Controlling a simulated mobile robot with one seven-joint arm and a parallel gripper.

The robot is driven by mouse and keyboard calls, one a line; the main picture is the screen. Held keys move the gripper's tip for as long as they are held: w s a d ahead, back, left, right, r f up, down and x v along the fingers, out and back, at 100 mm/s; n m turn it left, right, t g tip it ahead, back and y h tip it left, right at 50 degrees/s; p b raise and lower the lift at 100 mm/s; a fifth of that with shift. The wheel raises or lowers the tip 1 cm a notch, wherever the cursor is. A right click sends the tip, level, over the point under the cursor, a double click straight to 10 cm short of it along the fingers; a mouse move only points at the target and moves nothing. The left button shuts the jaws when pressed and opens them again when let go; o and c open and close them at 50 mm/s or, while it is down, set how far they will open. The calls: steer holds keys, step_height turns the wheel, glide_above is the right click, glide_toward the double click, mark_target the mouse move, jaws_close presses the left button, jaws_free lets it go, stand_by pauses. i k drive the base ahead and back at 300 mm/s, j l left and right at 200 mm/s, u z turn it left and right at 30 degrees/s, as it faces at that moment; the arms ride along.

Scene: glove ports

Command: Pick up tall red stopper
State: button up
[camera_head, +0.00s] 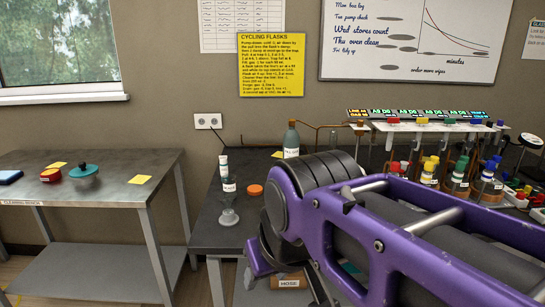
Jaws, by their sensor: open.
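My arm crosses the right foreground. My gripper (285,272) hangs at its left end, low in front of the bench, partly hidden by my own wrist. It is open, and I see nothing held in it. Red stoppers (396,167) show on the flasks at the back of the bench, above and right of the gripper and well apart from it. More red pieces lie among small coloured stoppers (520,194) at the far right. I cannot tell which red one is the tall stopper. My arm hides part of the bench in front of the flasks.
Flasks with yellow stoppers (430,165) and blue stoppers (491,168) stand under a white rack (440,127). A grey-green bottle (291,140), a clear funnel-like vessel (229,213) and an orange cap (255,190) stand left of my arm. A separate table (120,200) is at left, with a gap between.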

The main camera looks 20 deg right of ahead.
mark_target(520, 195)
steer(key=z, duration=2.4)
steer(key=u, duration=0.5)
steer(key=i+l+u, duration=0.1)
steer(key=l+u, duration=0.3)
steer(key=i+l+u, duration=0.1)
steer(key=l+u, duration=0.7)
steer(key=l, duration=1.25)
